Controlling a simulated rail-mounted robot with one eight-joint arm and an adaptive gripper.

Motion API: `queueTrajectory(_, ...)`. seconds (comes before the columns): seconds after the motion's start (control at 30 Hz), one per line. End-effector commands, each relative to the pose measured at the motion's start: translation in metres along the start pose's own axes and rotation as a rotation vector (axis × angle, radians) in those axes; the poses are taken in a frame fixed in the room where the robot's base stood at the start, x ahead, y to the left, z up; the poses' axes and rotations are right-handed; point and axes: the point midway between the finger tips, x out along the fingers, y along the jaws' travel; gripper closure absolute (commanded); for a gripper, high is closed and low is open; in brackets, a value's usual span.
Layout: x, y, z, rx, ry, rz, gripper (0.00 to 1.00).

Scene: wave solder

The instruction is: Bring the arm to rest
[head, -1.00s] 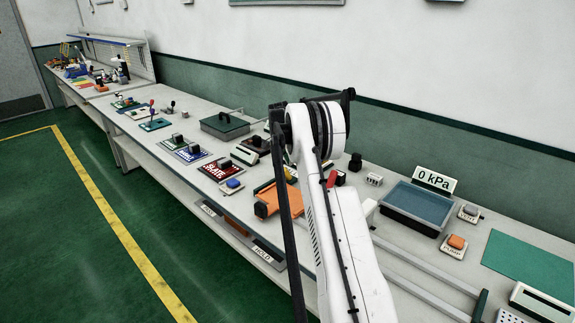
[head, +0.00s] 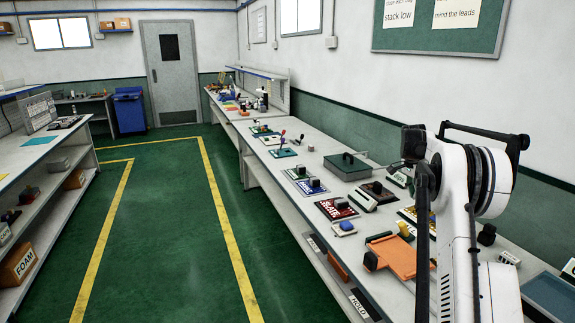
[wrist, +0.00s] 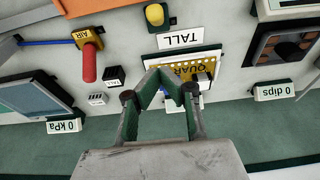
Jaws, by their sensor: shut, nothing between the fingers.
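My gripper (wrist: 168,76) shows in the wrist view with its two green-grey fingers angled in to meet at the tips, shut and empty. It hangs over the bench near a yellow "QUAR" plate (wrist: 172,71) and a white "TALL" label (wrist: 181,40); I cannot tell the height between. In the head view my white arm rises at the right side, bent at a large joint above the bench. The gripper itself cannot be made out there.
A red-handled air valve (wrist: 89,62) stands left in the wrist view. A shelf unit (head: 85,150) stands across the aisle. The green floor (head: 170,220) is clear.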

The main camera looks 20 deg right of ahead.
Motion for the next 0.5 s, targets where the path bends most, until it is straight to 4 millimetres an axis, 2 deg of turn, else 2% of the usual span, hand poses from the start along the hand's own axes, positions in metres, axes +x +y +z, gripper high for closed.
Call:
queueTrajectory(0.17, -0.013, -0.002, 0.008, -0.022, 0.002, -0.01, 1.0)
queueTrajectory(0.27, -0.035, -0.004, 0.024, -0.067, 0.007, -0.029, 1.0)
queueTrajectory(0.5, -0.105, -0.002, 0.082, -0.22, 0.023, -0.096, 1.0)
